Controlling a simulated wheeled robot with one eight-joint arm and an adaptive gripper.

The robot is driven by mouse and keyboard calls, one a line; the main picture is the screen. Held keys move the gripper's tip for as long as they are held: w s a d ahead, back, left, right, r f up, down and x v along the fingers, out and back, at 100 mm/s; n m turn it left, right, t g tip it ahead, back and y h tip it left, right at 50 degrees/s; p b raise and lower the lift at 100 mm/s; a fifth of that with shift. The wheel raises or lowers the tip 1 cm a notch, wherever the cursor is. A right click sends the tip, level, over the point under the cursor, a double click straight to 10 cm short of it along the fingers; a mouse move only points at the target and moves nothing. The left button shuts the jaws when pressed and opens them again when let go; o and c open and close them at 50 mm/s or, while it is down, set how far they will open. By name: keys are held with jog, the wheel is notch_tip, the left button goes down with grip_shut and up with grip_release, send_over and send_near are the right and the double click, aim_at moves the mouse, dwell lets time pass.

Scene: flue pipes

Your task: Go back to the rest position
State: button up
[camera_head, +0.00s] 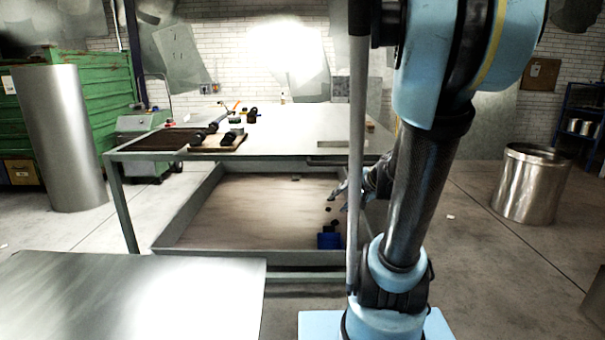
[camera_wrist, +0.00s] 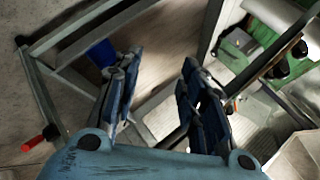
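My gripper (camera_head: 343,191) shows in the camera_head view beside the work table's right front, above its lower shelf, partly hidden behind my arm. In the camera_wrist view its two dark fingers (camera_wrist: 157,68) stand apart with nothing between them, so it is open and empty. The work table (camera_head: 275,143) has a grey top and a lower tray shelf (camera_head: 250,200). A small blue box (camera_head: 329,240) stands at the shelf's right front corner, below my gripper. A blue thing, likely this box, also shows behind the left finger in the camera_wrist view (camera_wrist: 102,52).
Dark tools (camera_head: 228,138) lie on the table top. A bare metal sheet surface (camera_head: 130,295) fills the front left. A metal cylinder (camera_head: 60,135) and green cabinet (camera_head: 105,75) stand left. A metal drum (camera_head: 531,185) stands right, with open floor around it.

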jog(key=s+d+f+n+g+h, duration=0.2)
jog(key=s+n+h, duration=0.1)
jog(key=s, duration=0.6)
jog(key=s+d+f+n+g+h, duration=0.3)
jog(key=s, duration=0.7)
jog(key=shift+s+d+f, duration=0.2)
jog(key=shift+f, duration=0.15)
jog(key=shift+w+f, duration=0.2)
jog(key=shift+w, duration=0.25)
jog(key=shift+s, duration=0.1)
jog(key=shift+c, duration=0.6)
